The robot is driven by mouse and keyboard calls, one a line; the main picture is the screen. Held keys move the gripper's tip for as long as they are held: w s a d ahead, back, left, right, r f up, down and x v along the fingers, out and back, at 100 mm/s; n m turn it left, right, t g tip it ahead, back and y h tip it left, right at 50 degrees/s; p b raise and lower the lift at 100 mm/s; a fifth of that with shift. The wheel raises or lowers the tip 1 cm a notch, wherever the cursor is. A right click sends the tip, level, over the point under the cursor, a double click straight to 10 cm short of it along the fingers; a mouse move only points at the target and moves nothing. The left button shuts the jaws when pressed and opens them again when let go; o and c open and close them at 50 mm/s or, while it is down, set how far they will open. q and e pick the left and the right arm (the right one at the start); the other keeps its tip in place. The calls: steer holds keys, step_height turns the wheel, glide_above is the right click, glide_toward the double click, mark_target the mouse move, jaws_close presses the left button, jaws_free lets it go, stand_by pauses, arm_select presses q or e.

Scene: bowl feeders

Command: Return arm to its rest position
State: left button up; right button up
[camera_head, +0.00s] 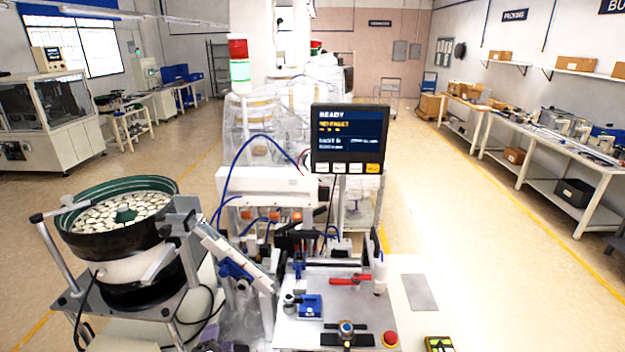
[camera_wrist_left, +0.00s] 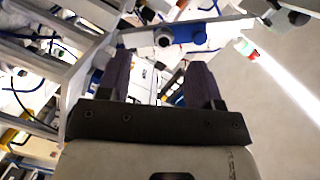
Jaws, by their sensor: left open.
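My left gripper shows in the left wrist view (camera_wrist_left: 160,68) with its two dark fingers apart and nothing between them. In the head view, the dark purple-grey tips at the bottom edge, left of the work plate, look like the same gripper (camera_head: 224,346). Most of its arm is out of the picture. My right gripper is in neither view.
A bowl feeder (camera_head: 108,240) full of pale parts stands at the left, with a sloping chute (camera_head: 235,255) beside it. A screen reading READY (camera_head: 350,140) rises behind the plate. A workbench (camera_head: 545,150) lines the right wall. The floor between is clear.

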arm_select(q)
steer(key=s+d+f+n+g+h, duration=0.1)
steer(key=s+n+g, duration=0.35)
steer(key=s, duration=0.75)
steer(key=s+d+f+n+g+h, duration=0.15)
steer(key=s+n+g, duration=0.3)
steer(key=s, duration=0.75)
steer(key=s+f+n+g, duration=0.1)
steer(key=s+f+g, duration=0.1)
steer(key=s+f, duration=0.45)
steer(key=s+f+g, duration=0.2)
steer(key=s+f, duration=0.1)
steer(key=s, duration=0.6)
step_height(320, 180, up, 19)
steer(key=p, duration=1.9)
steer(key=shift+w+a, duration=0.15)
steer(key=shift+w, duration=0.1)
steer(key=shift+c, duration=0.2)
